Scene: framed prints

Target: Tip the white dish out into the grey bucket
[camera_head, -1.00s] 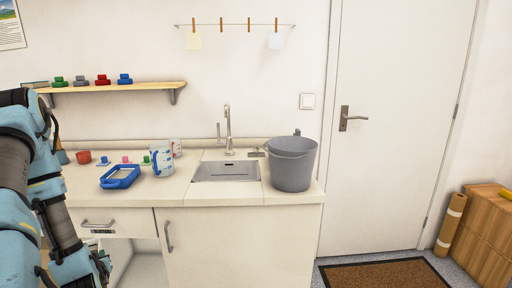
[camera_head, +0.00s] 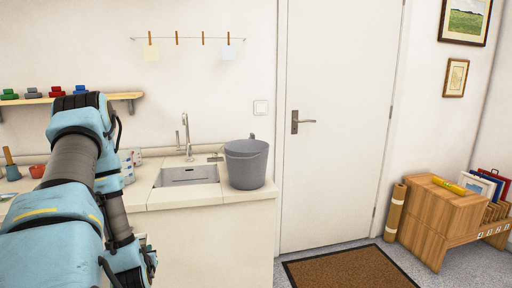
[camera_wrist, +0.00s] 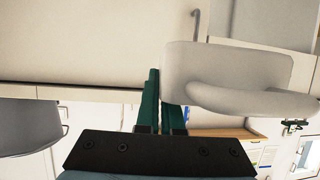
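The grey bucket (camera_head: 246,166) stands upright on the counter, right of the sink, with its inside mostly hidden. It also shows upside down at the left of the wrist view (camera_wrist: 25,127). In the wrist view, the green fingers of my gripper (camera_wrist: 157,90) are closed against the edge of the white dish (camera_wrist: 225,72). The dish extends to the right of the fingers, and its contents cannot be made out. In the head view my arm hides the dish and most of the gripper, low at the left, in front of the counter and apart from the bucket.
The sink (camera_head: 187,175) and tap (camera_head: 185,138) are left of the bucket. A small red pot (camera_head: 38,171) stands on the counter's left part. A shelf (camera_head: 125,96) hangs above. A door (camera_head: 335,120), doormat (camera_head: 350,268) and wooden print rack (camera_head: 440,215) are to the right.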

